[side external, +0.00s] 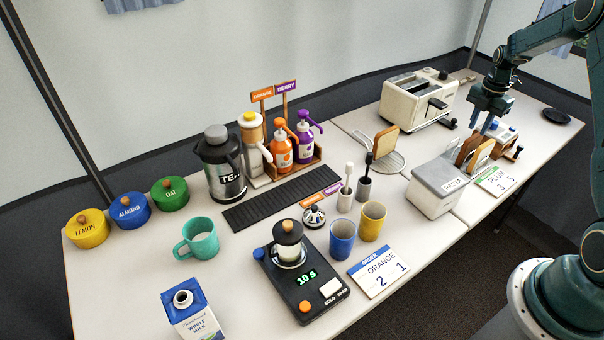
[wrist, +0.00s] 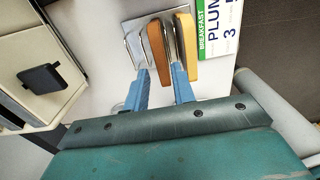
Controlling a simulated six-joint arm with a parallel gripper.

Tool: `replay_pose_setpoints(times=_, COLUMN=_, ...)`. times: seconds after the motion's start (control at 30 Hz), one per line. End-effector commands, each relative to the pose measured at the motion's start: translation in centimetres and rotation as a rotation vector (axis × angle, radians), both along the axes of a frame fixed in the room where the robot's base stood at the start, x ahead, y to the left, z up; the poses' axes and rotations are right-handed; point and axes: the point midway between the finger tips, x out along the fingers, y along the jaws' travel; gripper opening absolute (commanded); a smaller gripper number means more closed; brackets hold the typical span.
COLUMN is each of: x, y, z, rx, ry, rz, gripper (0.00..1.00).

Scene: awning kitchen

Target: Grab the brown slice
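The brown slice (wrist: 156,46) stands upright on edge in a metal rack (wrist: 132,36) in the wrist view. A lighter, yellowish slice (wrist: 187,47) stands just to its right. My gripper (wrist: 160,76) is open, with its blue fingers apart. The left fingertip is left of the brown slice's near end. The right fingertip is by the gap between the two slices. I cannot tell whether either finger touches a slice.
A cream toaster (side external: 418,97) stands behind, and its lever side is close on the left in the wrist view. A PLUM order card (side external: 495,181) lies in front. Another slice (side external: 385,143) stands on a round wire rack.

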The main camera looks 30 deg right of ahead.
Motion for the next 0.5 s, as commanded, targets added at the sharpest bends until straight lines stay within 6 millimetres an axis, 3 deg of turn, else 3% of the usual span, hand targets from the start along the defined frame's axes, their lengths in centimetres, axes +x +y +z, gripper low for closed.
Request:
replay_pose_setpoints(times=0.17, x=0.0, y=0.0, z=-0.6, rx=0.001, ry=0.001, rz=0.0, gripper=0.25)
replay_pose_setpoints(times=0.5, x=-0.2, y=-0.1, z=-4.3, rx=0.001, ry=0.001, rz=0.0, gripper=0.25)
